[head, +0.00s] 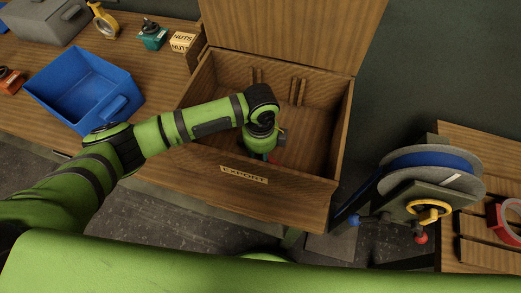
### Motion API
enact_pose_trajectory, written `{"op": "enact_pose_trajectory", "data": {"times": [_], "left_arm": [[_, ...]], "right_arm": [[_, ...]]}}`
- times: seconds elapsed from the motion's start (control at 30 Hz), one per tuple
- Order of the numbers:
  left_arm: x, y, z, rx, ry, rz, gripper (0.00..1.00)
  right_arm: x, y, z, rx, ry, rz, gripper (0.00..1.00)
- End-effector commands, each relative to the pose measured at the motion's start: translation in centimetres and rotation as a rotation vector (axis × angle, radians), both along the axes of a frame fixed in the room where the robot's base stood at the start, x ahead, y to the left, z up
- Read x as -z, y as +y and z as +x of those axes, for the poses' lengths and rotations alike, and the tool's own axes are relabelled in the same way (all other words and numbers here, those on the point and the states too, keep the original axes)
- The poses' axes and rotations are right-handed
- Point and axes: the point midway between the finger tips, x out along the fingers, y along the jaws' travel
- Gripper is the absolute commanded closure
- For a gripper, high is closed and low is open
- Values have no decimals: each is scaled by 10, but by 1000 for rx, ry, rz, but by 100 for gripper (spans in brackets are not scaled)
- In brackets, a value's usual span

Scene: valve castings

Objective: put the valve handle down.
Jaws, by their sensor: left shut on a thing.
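My left gripper (262,148) points down inside the open wooden box marked EXPORT (243,174). It is shut on the valve handle, of which only a small red bit (273,157) shows beside and below the gripper. The arm and gripper hide the rest of the handle, and I cannot tell whether it touches the box floor. The box's lid (280,30) stands open at the back. My right gripper is not in view.
A blue bin (70,62) stands left of the box. Behind are a grey case (42,22), a teal valve casting (152,36) and a NUTS box (182,42). A strap reel (428,163) with a yellow handwheel (428,210) stands right. The box's right part looks empty.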

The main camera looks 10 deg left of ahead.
Motion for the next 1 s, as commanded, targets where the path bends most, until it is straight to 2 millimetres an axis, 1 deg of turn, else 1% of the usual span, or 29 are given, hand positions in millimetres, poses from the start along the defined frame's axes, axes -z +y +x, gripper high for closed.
{"op": "enact_pose_trajectory", "data": {"times": [0.17,0.6,0.63,0.67,0.7,1.0], "left_arm": [[-1,-1,0,0,-1,-2,100],[4,0,0,0,0,-1,100],[4,-1,0,0,0,-1,60],[4,-1,0,0,0,-1,48],[4,0,0,0,0,-1,40],[4,0,0,0,1,1,40]], "right_arm": [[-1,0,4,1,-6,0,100],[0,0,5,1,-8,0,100],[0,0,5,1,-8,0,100],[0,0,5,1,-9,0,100],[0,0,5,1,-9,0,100],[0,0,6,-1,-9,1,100]]}}
